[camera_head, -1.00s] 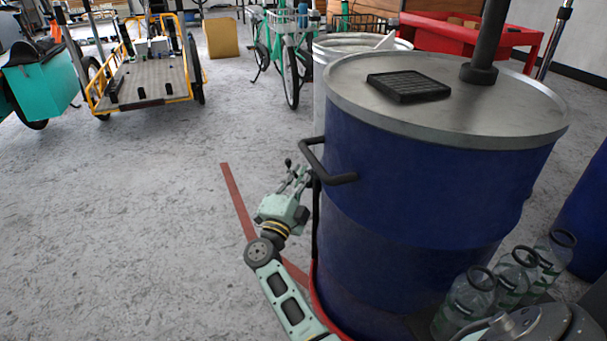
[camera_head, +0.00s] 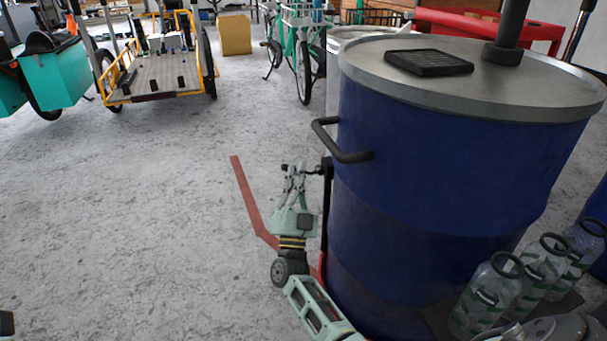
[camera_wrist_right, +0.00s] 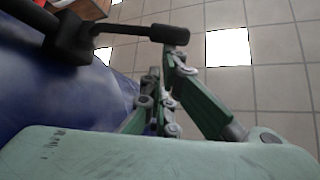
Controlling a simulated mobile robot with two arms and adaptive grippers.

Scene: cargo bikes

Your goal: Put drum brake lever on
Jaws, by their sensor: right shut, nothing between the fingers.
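The drum brake lever (camera_head: 313,169) is a short black bar low on the left side of the big blue drum (camera_head: 440,160), below the drum's black U-shaped handle (camera_head: 345,155). In the right wrist view it is a black bar with a thicker rounded end (camera_wrist_right: 168,34). My right gripper (camera_head: 292,177) is shut and empty beside the lever's free end. In the right wrist view its fingertips (camera_wrist_right: 160,78) lie just below that end; I cannot tell whether they touch it. My left gripper is not clearly in view.
A dark grated block (camera_head: 428,62) and a dark post (camera_head: 505,45) stand on the drum's lid. Several clear bottles (camera_head: 488,297) are at the lower right. A yellow-framed cargo bike (camera_head: 160,72) and green bikes (camera_head: 300,45) stand at the back. The grey floor on the left is clear.

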